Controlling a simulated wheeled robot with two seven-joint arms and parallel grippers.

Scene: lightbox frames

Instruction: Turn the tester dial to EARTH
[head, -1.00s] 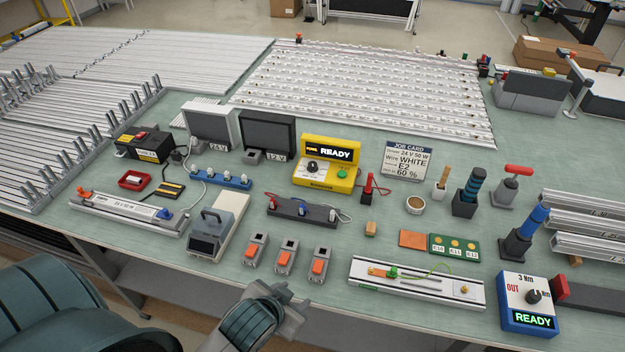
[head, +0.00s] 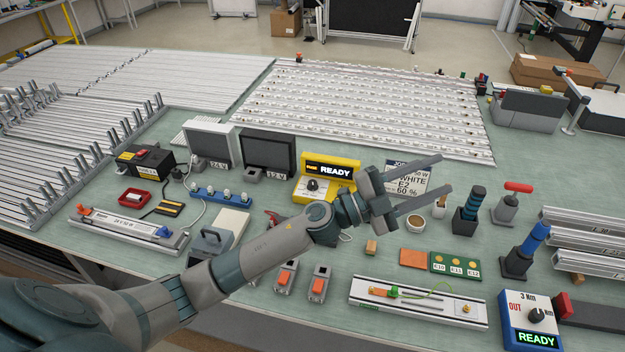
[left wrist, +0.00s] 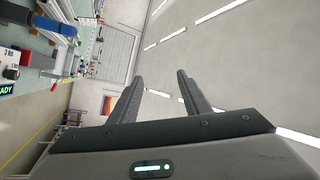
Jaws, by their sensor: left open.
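The yellow tester (head: 334,174) stands upright in the middle of the bench in the head view. Its screen (head: 330,170) reads READY with a small orange label at its left. Its black dial (head: 313,185) sits on the front panel, and the dial's marks are too small to read. My left gripper (head: 428,178) is open and empty, just right of the tester and in front of the job card (head: 415,172). The arm and gripper hide the tester's lower right part. The open fingers also show in the left wrist view (left wrist: 158,92), with nothing between them. My right gripper is not in view.
A blue-and-white torque unit (head: 528,322) with its own knob reads READY at the front right. Strip rails (head: 380,108) lie behind.

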